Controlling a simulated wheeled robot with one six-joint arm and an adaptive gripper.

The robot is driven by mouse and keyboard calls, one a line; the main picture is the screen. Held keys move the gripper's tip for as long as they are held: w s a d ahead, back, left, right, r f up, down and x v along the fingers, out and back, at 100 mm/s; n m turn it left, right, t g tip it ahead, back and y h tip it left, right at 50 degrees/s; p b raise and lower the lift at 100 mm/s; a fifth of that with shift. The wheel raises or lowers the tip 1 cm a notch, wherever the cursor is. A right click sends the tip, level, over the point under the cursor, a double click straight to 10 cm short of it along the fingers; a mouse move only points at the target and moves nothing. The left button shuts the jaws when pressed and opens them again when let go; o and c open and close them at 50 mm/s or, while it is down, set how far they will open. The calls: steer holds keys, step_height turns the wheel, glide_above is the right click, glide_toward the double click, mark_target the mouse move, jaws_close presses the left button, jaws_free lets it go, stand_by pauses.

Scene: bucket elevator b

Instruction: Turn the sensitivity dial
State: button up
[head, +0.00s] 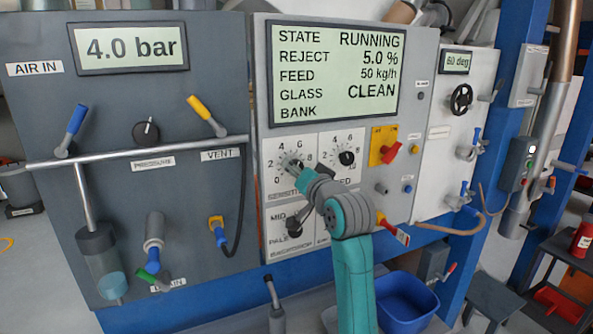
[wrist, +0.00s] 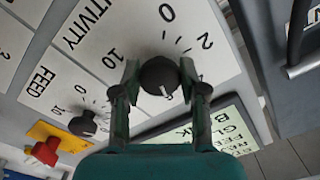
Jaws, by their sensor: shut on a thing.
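The sensitivity dial is a black knob (wrist: 159,76) on a white scale plate marked with numbers, in the middle of the wrist view. My gripper (wrist: 160,82) has one finger on each side of the knob and is shut on it. In the head view my gripper (head: 299,172) reaches the sensitivity scale plate (head: 272,149) under the display, and it hides most of the knob. The knob's pointer is hard to read between my fingers.
The black feed knob (head: 347,158) sits close on the right. A red handle on a yellow plate (head: 376,158) is further right. The backdrop knob (head: 293,227) is below. The display (head: 335,72) above reads RUNNING, reject 5.0 %, glass CLEAN.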

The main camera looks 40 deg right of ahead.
steer(key=o, duration=1.1)
steer(key=shift+o, duration=0.2)
steer(key=v, duration=1.2)
